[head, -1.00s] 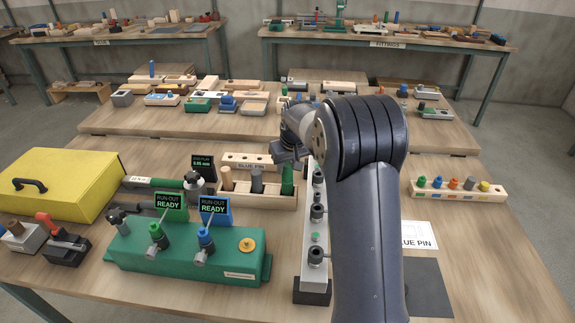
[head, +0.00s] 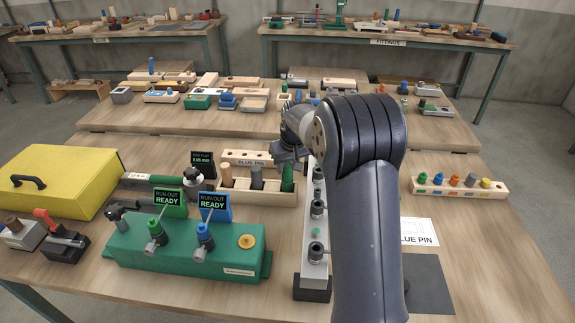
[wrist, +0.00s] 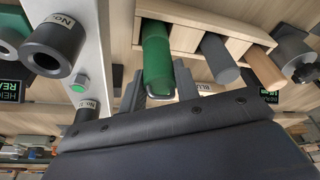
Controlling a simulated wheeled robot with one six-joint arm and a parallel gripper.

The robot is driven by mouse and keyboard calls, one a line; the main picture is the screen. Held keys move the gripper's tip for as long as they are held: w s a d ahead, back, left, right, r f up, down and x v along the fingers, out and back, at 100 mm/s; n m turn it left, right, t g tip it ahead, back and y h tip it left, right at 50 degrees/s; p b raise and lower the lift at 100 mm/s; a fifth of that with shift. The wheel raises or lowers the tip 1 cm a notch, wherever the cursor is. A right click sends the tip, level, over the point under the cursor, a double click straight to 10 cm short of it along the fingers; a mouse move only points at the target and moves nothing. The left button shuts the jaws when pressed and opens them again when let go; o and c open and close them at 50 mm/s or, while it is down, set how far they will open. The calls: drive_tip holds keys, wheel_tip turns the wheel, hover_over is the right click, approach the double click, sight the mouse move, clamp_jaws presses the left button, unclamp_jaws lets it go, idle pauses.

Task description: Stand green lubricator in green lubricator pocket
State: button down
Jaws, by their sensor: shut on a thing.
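The green lubricator (head: 287,178) is a green cylinder standing upright at the right end of a wooden rack (head: 258,197). In the wrist view the green lubricator (wrist: 157,55) rises from the rack, with its free end between my fingers. My gripper (wrist: 160,88) is shut on that end; the dark wrist body hides part of the grip. In the head view my gripper (head: 287,158) is just above the rack's right end. A grey cylinder (head: 256,177) and a tan cylinder (head: 227,177) stand beside it in the rack.
A grey bar fixture (head: 313,255) with black bushings stands close to the rack's right. A green fixture (head: 185,250) with run-out displays is in front. A yellow case (head: 65,180) lies at left. A wooden block with coloured plugs (head: 460,190) is at right.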

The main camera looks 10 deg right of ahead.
drive_tip(key=shift+f, duration=0.2)
unclamp_jaws()
idle(0.9)
drive_tip(key=shift+r, duration=0.15)
drive_tip(key=p+v, duration=0.4)
drive_tip(key=v, duration=0.4)
drive_tip(key=shift+r+p, duration=0.35)
drive_tip(key=shift+r, duration=0.05)
idle(0.9)
drive_tip(key=shift+s, duration=0.15)
drive_tip(key=shift+b+x, duration=1.65)
drive_tip(key=shift+x, duration=1.3)
drive_tip(key=shift+r, duration=0.15)
